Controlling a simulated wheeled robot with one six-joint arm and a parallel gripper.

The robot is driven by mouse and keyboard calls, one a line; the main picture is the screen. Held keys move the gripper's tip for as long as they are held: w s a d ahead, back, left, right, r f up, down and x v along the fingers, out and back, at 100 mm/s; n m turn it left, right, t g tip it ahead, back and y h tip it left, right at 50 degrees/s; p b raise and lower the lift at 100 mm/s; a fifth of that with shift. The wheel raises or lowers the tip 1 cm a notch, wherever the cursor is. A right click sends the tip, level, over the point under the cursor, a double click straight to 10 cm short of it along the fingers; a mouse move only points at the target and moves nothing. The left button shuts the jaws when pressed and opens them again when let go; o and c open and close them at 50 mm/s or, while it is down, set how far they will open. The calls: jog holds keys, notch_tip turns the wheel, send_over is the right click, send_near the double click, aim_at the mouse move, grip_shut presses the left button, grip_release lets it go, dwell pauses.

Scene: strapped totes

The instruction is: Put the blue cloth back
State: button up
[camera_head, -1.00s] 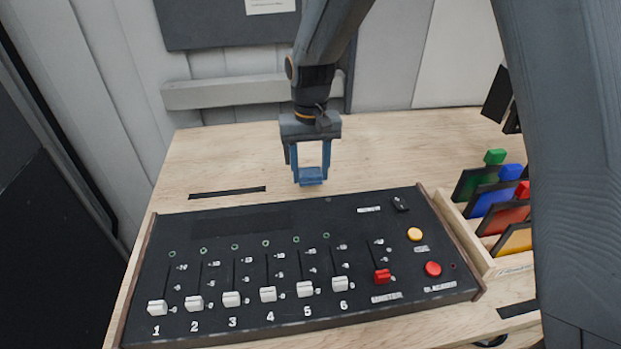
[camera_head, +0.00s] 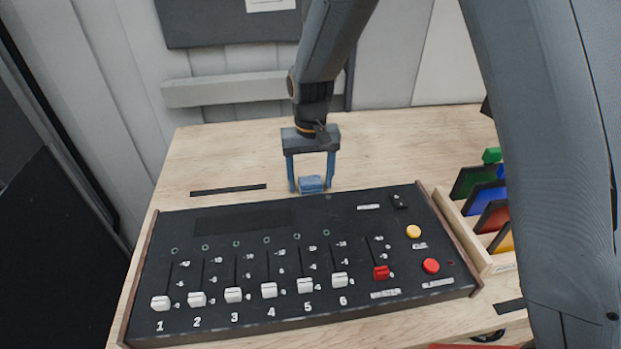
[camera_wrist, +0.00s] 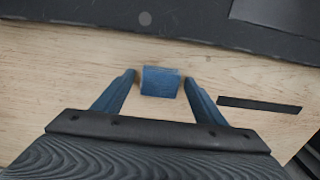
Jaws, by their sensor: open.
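The blue cloth (camera_head: 312,184) is a small folded block on the wooden table, just behind the back edge of the black fader panel. It also shows in the wrist view (camera_wrist: 160,82), between my fingertips. My gripper (camera_head: 311,188) points down over it and is open, with one blue finger on each side. In the wrist view my gripper (camera_wrist: 162,82) shows a small gap between each finger and the cloth. The cloth's underside is hidden, but it appears to rest on the table.
The fader panel (camera_head: 360,210), with white sliders and red and yellow buttons, fills the front of the table. A wooden rack (camera_head: 470,235) with coloured cards stands at right, partly behind my arm. A dark strip (camera_head: 228,190) lies left of the cloth. The table behind is clear.

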aim_at(310, 180)
notch_tip(310, 180, up, 12)
jog(key=b, duration=0.3)
jog(key=shift+r, duration=0.15)
dwell(0.4)
